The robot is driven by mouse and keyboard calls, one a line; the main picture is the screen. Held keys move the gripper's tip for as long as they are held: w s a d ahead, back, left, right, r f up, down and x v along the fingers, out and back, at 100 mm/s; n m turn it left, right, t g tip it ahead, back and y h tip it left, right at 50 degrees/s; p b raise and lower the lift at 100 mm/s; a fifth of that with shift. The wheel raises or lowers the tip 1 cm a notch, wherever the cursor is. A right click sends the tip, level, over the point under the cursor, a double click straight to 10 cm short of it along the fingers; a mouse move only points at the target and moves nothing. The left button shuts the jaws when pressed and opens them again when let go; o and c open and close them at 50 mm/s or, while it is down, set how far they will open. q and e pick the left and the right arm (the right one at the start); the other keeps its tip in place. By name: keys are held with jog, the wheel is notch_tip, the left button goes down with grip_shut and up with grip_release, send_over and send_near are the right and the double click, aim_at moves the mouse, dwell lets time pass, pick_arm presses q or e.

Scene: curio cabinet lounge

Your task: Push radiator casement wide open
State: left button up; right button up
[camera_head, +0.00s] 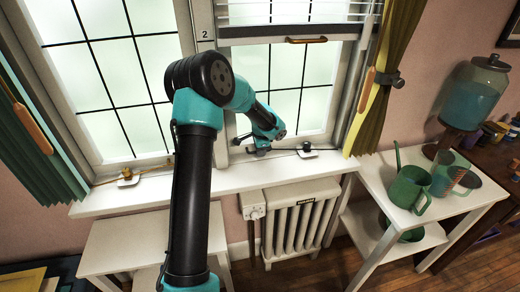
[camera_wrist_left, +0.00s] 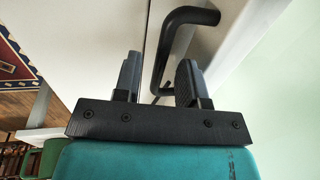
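The casement (camera_head: 304,92) above the radiator has a pale frame and frosted panes with dark bars. I cannot tell how far it stands open. A black bar handle (camera_wrist_left: 161,58) shows close up on a pale frame in the left wrist view. My left gripper (camera_wrist_left: 158,82) is open, its two dark fingers apart on either side of the handle's lower end; contact is unclear. My right gripper is in neither view.
A dark window stay (camera_head: 306,151) lies at the sill (camera_head: 170,190). The radiator (camera_head: 299,218) is below. A brass stay (camera_head: 128,177) is at the left window. At right are a yellow curtain (camera_head: 388,70) and a white table (camera_head: 378,186) with green cans (camera_head: 409,188).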

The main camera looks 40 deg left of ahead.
pick_arm(q)
jog(key=shift+c, duration=0.5)
grip_shut()
